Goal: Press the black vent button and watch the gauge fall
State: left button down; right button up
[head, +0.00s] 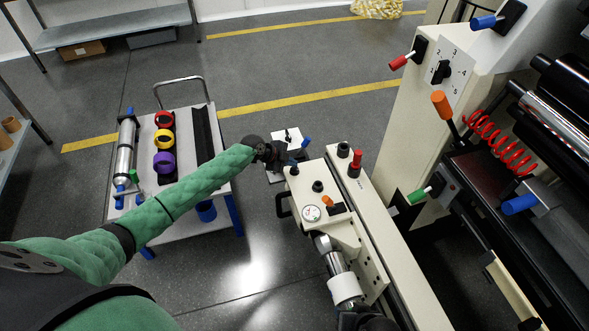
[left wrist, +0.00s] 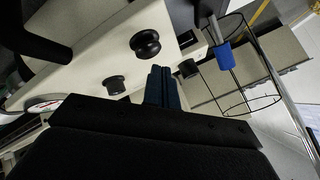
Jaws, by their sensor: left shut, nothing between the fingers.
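The round gauge (head: 311,213), white-faced with green and red marks, sits on a cream panel; its needle is too small to read. Black buttons stand on the panel: one (head: 318,186) near the gauge and one (head: 293,170) at the far end. I cannot tell which is the vent button. My left gripper (head: 290,161) is shut and empty by the panel's far end. In the left wrist view its dark blue fingers (left wrist: 160,80) reach between two black buttons (left wrist: 113,85) (left wrist: 188,68); contact cannot be told.
A red knob (head: 356,160) and a black knob (head: 343,150) stand on the adjoining beam. An orange switch (head: 328,201) is beside the gauge. A cart (head: 180,180) with coloured rings is at left, a large machine at right. A blue-tipped lever (left wrist: 225,55) is near the fingers.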

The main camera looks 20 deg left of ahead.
aim_at(292, 170)
pick_arm(q)
jog(key=shift+r+p, duration=1.05)
jog(key=shift+r, duration=1.45)
